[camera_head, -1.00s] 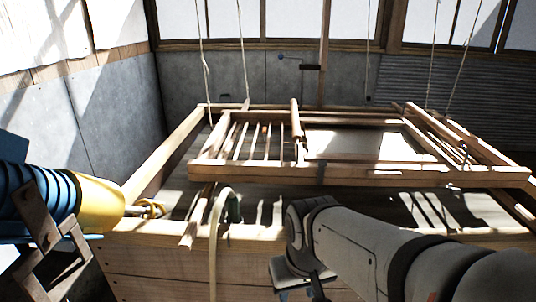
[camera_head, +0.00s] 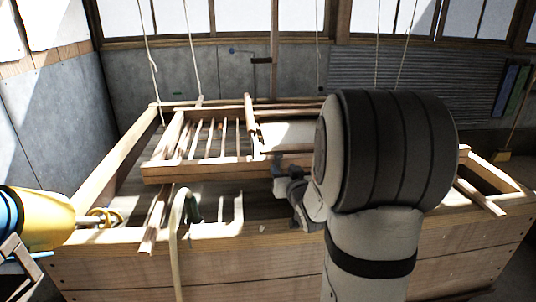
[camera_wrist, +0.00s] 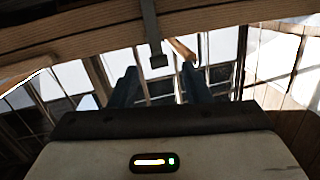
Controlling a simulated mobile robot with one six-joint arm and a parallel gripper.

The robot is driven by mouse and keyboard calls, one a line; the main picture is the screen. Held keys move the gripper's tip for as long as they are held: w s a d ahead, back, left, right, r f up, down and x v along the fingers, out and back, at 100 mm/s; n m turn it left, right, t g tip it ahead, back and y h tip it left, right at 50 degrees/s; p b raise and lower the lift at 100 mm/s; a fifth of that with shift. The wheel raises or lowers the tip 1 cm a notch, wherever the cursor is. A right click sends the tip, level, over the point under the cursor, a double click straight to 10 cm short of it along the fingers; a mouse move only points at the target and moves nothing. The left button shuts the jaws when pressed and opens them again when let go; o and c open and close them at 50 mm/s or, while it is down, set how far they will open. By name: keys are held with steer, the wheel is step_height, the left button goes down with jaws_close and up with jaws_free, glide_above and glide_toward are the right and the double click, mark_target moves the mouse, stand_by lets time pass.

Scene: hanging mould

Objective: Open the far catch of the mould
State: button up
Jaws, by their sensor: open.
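The mould (camera_head: 195,170) is a wooden frame with slats, hung on ropes over a wooden vat. My gripper (camera_head: 285,175) is at the front bar of the mould, right of the slats, partly hidden by my arm. In the wrist view its two dark fingers (camera_wrist: 160,88) are apart, with nothing held. A dark metal strip with a block at its end (camera_wrist: 155,38) hangs from a wooden beam (camera_wrist: 90,40), in line with the gap between the fingers. I cannot tell if this is the far catch. My arm hides the mould's right part.
The vat's front wall (camera_head: 150,270) stands close to my arm. A pale curved hose (camera_head: 174,235) with a green part rises over its edge at the left. A yellow and blue object (camera_head: 40,218) is at the far left. Ropes (camera_head: 194,60) hang above the mould.

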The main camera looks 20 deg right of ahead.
mark_target(279, 156)
steer(key=shift+t, duration=0.5)
steer(key=w, duration=0.2)
steer(key=w+d, duration=0.1)
steer(key=w, duration=0.5)
steer(key=shift+d+r+p, duration=0.3)
steer(key=shift+r, duration=0.1)
jaws_close()
